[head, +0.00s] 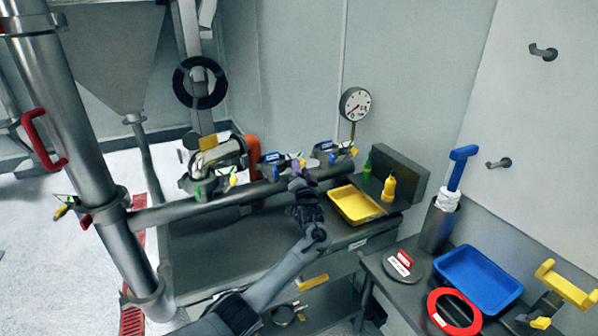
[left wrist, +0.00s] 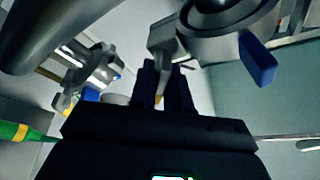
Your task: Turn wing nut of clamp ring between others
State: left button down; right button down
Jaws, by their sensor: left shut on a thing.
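Several clamp rings sit along the horizontal steel pipe. The middle clamp ring (head: 270,160), with blue and yellow parts, stands between the left clamp ring (head: 207,183) and the right clamp ring (head: 330,151). My left gripper (head: 297,178) is at the right side of the middle ring. A small purple part shows at its fingertips. In the left wrist view my dark fingers (left wrist: 165,84) are close together at a grey metal clamp part (left wrist: 163,42), shut on what seems to be its wing nut, mostly hidden by the fingers. My right gripper is in neither view.
A pressure gauge (head: 355,104) rises behind the pipe. A yellow tray (head: 372,216) and yellow bottle (head: 389,188) are on the bench to the right. A blue tray (head: 512,292) and red ring (head: 433,309) are on the nearer side table.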

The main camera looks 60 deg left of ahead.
pick_arm(q)
jog(key=n+g+y+b, duration=0.1)
jog(key=n+g+b, duration=0.1)
jog(key=n+b, duration=0.3)
jog(key=n+g+b, duration=0.3)
jog(key=n+b, duration=0.1)
jog(key=n, duration=0.2)
jog(key=n+g+y+b, duration=0.1)
jog(key=n+g+b, duration=0.2)
jog(key=n+b, duration=0.2)
jog(key=shift+f+n+y+b, duration=0.3)
jog(key=shift+b, duration=0.05)
jog(key=n+g+b, duration=0.2)
jog(key=n, duration=0.1)
jog(key=shift+r, duration=0.15)
jog(key=shift+r+n+g+h+b, duration=0.1)
jog(key=shift+n+g+h+b, duration=0.5)
jog(key=shift+n, duration=1.2)
jog(key=c, duration=1.2)
grip_release()
